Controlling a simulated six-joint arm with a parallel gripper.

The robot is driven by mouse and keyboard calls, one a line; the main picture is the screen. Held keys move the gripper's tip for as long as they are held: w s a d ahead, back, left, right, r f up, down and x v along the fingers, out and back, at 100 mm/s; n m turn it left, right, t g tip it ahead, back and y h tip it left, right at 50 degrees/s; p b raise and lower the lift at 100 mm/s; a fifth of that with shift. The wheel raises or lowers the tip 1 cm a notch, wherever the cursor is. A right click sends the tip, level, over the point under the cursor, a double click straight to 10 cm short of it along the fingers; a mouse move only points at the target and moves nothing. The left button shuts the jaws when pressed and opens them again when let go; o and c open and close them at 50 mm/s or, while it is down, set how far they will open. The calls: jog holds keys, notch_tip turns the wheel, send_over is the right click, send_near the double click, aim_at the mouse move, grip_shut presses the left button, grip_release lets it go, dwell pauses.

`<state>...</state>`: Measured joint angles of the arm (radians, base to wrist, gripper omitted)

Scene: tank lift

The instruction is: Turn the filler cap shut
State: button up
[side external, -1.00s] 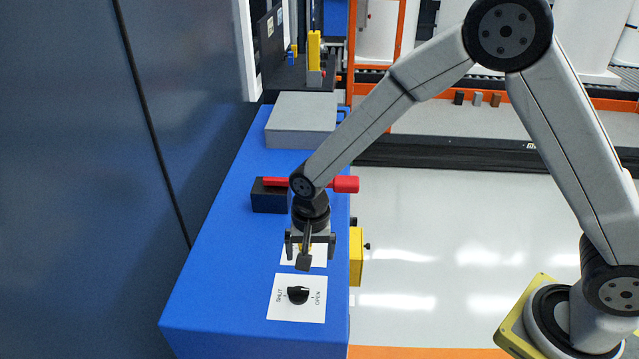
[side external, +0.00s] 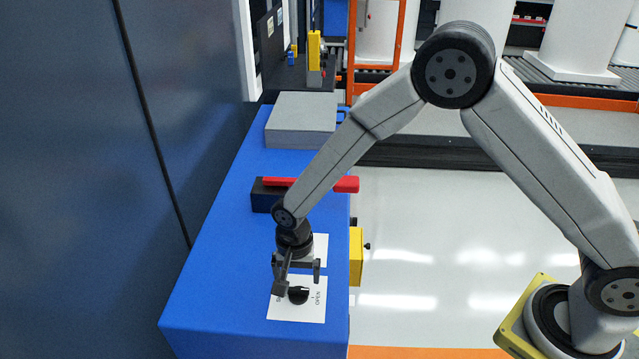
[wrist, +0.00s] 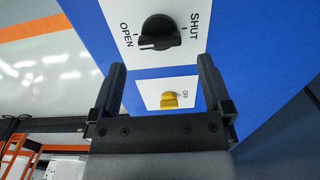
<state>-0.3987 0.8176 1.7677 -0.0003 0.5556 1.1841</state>
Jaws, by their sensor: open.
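The filler cap is a black round knob (side external: 298,296) on a white plate (side external: 310,312) marked SHUT and OPEN, on top of the blue tank. In the wrist view the knob (wrist: 160,30) shows whole, and a pale mark on it lies on the side near the word OPEN. My gripper (side external: 298,281) is above the plate and close to the knob, with the SHUT label partly hidden behind a finger. In the wrist view my gripper (wrist: 162,66) has its fingers spread with nothing between them, and the knob appears beyond the fingertips.
A second white plate holds a yellow knob (wrist: 169,98) marked OFF. Behind my gripper are a red lever (side external: 345,184) on a dark block (side external: 265,196) and a grey box (side external: 302,118). A yellow box (side external: 356,255) sticks out from the tank's right side.

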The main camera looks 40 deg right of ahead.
aim_at(298, 289)
jog(key=shift+f, duration=2.1)
jog(key=c, duration=1.2)
